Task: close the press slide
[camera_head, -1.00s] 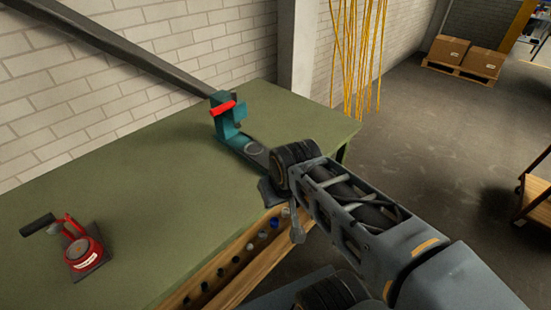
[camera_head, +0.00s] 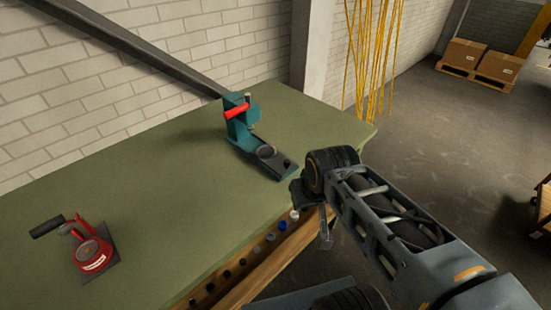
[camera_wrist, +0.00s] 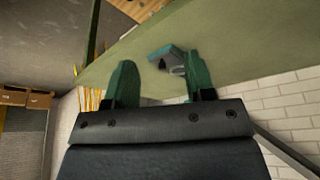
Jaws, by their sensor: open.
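The teal press (camera_head: 237,125) with a red handle stands at the back of the green bench. Its slide (camera_head: 282,166), a flat dark plate with a round disc and teal sides, sticks out from the base toward the bench's front edge. My gripper (camera_head: 325,232) is to the right of the slide, near the front edge, apart from it in the picture; its fingertips are hard to make out there. In the wrist view my gripper (camera_wrist: 161,80) has its two green fingers spread and empty. Part of the press (camera_wrist: 172,57) shows beyond and between them.
A red press tool (camera_head: 92,252) with a black handle sits at the left on the bench (camera_head: 170,190). A row of small round items (camera_head: 270,237) lines a wooden rail below the front edge. A sloping dark beam (camera_head: 130,45) runs along the brick wall.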

